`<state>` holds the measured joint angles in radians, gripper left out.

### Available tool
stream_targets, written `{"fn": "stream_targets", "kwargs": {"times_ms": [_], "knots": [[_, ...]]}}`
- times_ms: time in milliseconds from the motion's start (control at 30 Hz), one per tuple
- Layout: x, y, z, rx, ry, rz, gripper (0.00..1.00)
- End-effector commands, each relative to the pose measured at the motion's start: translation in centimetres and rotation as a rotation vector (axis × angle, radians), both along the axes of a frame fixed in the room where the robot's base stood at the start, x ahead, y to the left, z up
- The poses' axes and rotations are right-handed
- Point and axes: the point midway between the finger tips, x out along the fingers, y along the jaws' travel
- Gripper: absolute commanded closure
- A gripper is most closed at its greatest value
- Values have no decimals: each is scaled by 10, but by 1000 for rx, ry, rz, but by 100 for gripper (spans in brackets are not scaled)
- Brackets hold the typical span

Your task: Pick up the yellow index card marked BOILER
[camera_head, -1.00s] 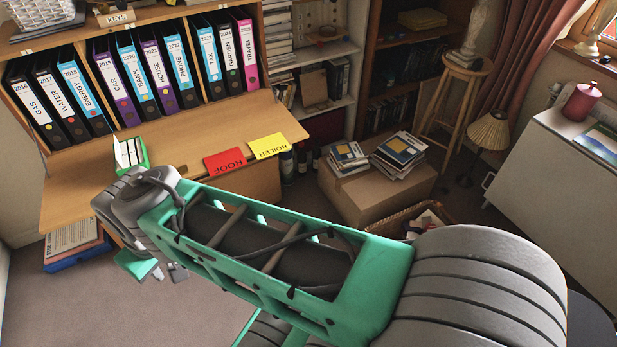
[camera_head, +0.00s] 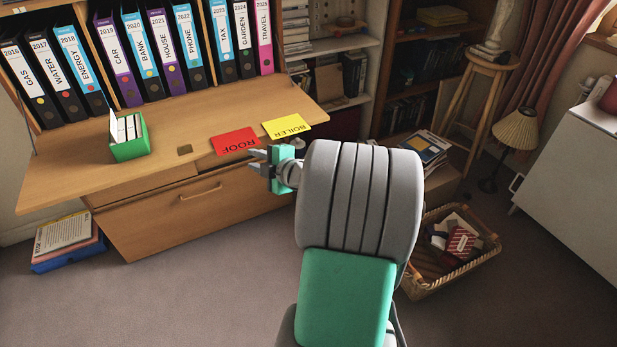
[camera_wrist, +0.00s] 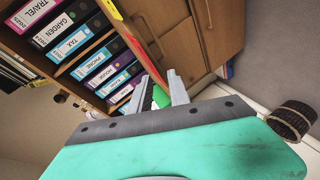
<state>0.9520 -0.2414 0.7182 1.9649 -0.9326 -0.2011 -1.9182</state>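The yellow card marked BOILER (camera_head: 286,125) lies on the bureau's fold-down desk top (camera_head: 75,178), by its front edge at the right end. The red ROOF card (camera_head: 234,141) lies just left of it. My gripper (camera_head: 258,162) is in front of the desk edge, just below the two cards in the head view, and apart from the yellow card. In the wrist view its two fingers (camera_wrist: 161,92) are spread with a gap between them and hold nothing. Strips of yellow (camera_wrist: 112,9) and red (camera_wrist: 134,48) show edge-on there, beyond the fingers.
A green box of white cards (camera_head: 130,148) stands on the desk's left part. Upright binders (camera_head: 147,55) line the shelf behind. A wicker basket (camera_head: 440,270) is on the floor at right, near my arm. A stool (camera_head: 480,95) and lamp (camera_head: 517,128) stand farther back.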

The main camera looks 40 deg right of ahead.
Motion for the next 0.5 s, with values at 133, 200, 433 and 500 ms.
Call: {"fn": "stream_targets", "kwargs": {"times_ms": [133,200,433,500], "knots": [[-33,-92,-26,-256,-206,-157,77],[-46,-114,-24,-331,-247,-210,77],[-49,-131,-15,-394,-276,-251,77],[-42,-133,-14,-393,-273,-249,77]]}}
